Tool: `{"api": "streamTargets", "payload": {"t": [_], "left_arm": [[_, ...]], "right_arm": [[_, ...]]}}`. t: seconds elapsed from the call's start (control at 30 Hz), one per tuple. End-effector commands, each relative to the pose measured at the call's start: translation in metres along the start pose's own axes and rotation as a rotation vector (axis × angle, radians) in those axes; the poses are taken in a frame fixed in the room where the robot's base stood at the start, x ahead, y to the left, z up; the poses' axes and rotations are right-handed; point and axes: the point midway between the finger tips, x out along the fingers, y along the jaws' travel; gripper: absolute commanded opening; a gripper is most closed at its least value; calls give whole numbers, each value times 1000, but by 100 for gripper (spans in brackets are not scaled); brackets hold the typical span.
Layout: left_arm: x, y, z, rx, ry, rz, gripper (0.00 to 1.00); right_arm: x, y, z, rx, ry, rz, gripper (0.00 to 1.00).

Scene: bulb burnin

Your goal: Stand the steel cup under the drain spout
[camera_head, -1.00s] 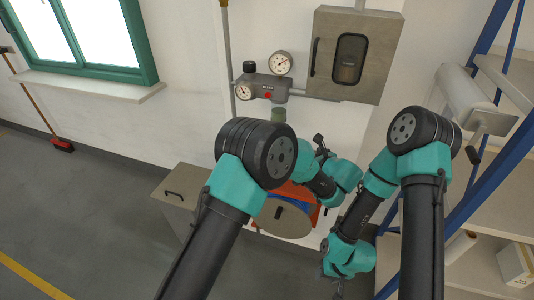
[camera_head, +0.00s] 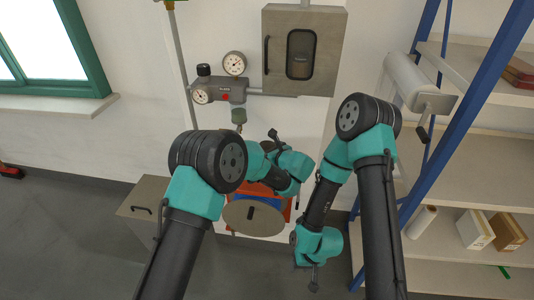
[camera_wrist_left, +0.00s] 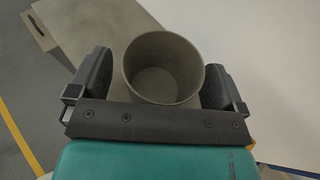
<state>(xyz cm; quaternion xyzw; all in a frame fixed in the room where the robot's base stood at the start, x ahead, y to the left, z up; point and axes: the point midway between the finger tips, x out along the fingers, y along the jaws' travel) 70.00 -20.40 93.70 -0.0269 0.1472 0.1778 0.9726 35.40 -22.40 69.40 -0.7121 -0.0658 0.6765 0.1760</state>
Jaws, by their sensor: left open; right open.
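In the left wrist view the steel cup (camera_wrist_left: 163,72) is a dull grey, open-topped round cup, seen from above into its empty inside. It sits between the two dark fingers of my left gripper (camera_wrist_left: 158,68), which is open, with a finger on each side. In the head view my left arm hides the cup. The drain bowl (camera_head: 239,116), small and grey-green, hangs under the gauge unit (camera_head: 222,91) on the wall; any spout tip is too small to make out. My right gripper (camera_head: 313,280) is low, right of centre, and its fingers are hardly visible.
A grey cabinet (camera_head: 304,50) hangs right of the gauges. A blue-framed shelf rack (camera_head: 470,110) stands at the right. Open floor lies at left.

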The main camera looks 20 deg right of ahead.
Motion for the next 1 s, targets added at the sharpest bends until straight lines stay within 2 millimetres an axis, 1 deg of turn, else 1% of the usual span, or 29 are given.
{"api": "streamTargets", "payload": {"t": [0.1,0.57,1.0], "left_arm": [[5,0,0,0,0,0,96],[5,0,0,0,0,0,96],[5,0,0,0,0,0,54]], "right_arm": [[0,0,0,0,0,0,43],[0,0,0,0,0,0,43],[0,0,0,0,0,0,43]]}}
